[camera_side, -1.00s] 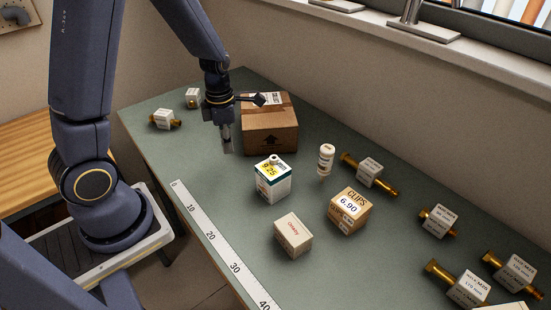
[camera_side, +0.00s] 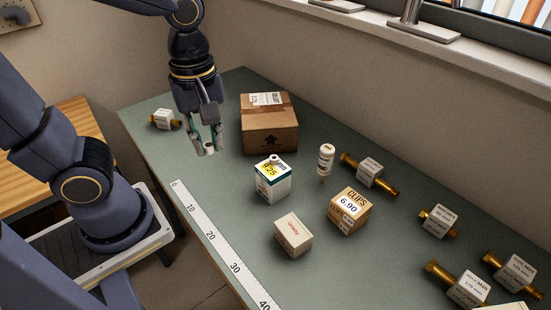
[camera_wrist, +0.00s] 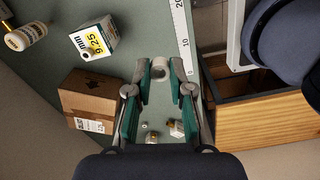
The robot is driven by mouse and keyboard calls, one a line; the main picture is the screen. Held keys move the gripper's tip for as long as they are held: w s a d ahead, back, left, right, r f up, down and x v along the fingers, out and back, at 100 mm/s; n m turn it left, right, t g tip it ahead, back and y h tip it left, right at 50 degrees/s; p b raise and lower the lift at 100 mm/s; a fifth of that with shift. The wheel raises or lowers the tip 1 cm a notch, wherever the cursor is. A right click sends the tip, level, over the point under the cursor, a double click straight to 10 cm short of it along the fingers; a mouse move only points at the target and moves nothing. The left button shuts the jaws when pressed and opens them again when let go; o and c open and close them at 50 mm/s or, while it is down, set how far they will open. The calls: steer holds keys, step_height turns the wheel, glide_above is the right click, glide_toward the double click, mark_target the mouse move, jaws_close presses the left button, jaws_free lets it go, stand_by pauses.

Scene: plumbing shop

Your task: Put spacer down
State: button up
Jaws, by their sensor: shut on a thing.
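The spacer is a short pale grey ring with a round hole; it shows in the wrist view (camera_wrist: 160,63) between my fingertips. My gripper (camera_wrist: 160,68) is shut on it, with one green-lined finger at each side. In the side view my gripper (camera_side: 208,145) points down over the far left part of the green table, left of the brown carton. There the spacer is mostly covered by the fingers. It appears held above the table, but the exact gap cannot be told.
The brown carton (camera_side: 269,135) stands right of my gripper. A white box marked 9.25 (camera_side: 272,186) and a ruler strip (camera_side: 212,236) lie nearer. A boxed brass fitting (camera_side: 163,119) is at left. The tabletop between gripper and ruler is clear.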

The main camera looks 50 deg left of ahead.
steer(key=w+d+f, duration=0.1)
steer(key=w+f, duration=0.3)
steer(key=w, duration=0.4)
glide_above(272, 172)
steer(key=s, duration=0.1)
step_height(272, 172, down, 4)
steer(key=shift+s+f, duration=0.1)
steer(key=shift+f, duration=0.1)
steer(key=shift+w+f, duration=0.5)
steer(key=shift+f, duration=0.05)
steer(key=shift+w+f, duration=0.1)
steer(key=shift+f, duration=1.55)
steer(key=shift+f, duration=0.2)
steer(key=o, duration=0.7)
steer(key=shift+c, duration=0.2)
